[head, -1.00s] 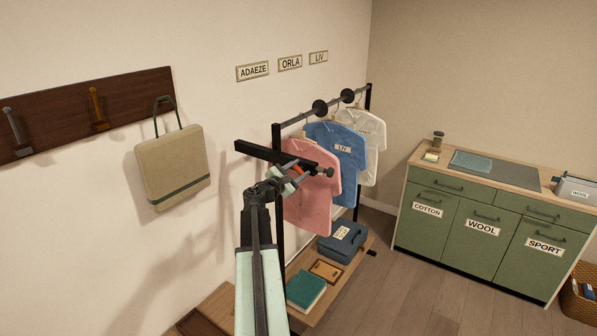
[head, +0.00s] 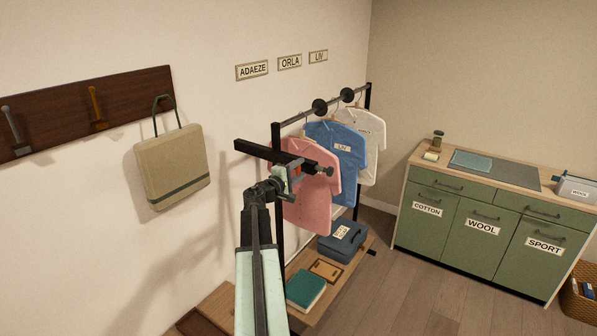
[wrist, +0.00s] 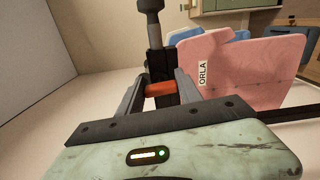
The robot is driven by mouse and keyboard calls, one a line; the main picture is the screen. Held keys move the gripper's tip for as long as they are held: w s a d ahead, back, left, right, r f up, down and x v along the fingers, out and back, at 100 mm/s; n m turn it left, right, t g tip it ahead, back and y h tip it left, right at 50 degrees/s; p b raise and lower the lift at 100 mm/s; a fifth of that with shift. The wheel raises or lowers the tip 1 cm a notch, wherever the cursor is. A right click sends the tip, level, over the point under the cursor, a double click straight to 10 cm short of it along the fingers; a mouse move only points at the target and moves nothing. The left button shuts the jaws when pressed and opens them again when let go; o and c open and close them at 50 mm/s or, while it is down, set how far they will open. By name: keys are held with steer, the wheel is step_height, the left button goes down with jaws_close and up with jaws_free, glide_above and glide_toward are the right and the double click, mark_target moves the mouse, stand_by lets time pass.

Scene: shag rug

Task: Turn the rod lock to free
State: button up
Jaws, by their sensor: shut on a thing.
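The rod lock shows as a small orange-red lever (head: 298,170) on a black bar (head: 262,153) at the near end of the clothes rack. My gripper (head: 290,178) is at the lever in the head view, partly hiding it. In the wrist view, the orange lever (wrist: 160,89) lies crosswise between the two grey fingers of my gripper (wrist: 159,92), which are shut on it. A dark post with a rounded knob (wrist: 149,8) rises behind the lever. I cannot read any lock marking.
A pink shirt (head: 307,205) labelled ORLA hangs close behind my gripper, with blue (head: 338,155) and white shirts (head: 370,135) beyond. A beige bag (head: 170,165) hangs at left. The rack's low shelf (head: 313,313) holds several items. Green cabinets (head: 470,225) stand at right.

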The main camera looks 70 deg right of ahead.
steer(key=shift+w+m, duration=0.15)
steer(key=shift+m, duration=0.45)
steer(key=o, duration=1.4)
steer(key=shift+a, duration=0.1)
steer(key=v, duration=0.7)
steer(key=shift+a, duration=0.25)
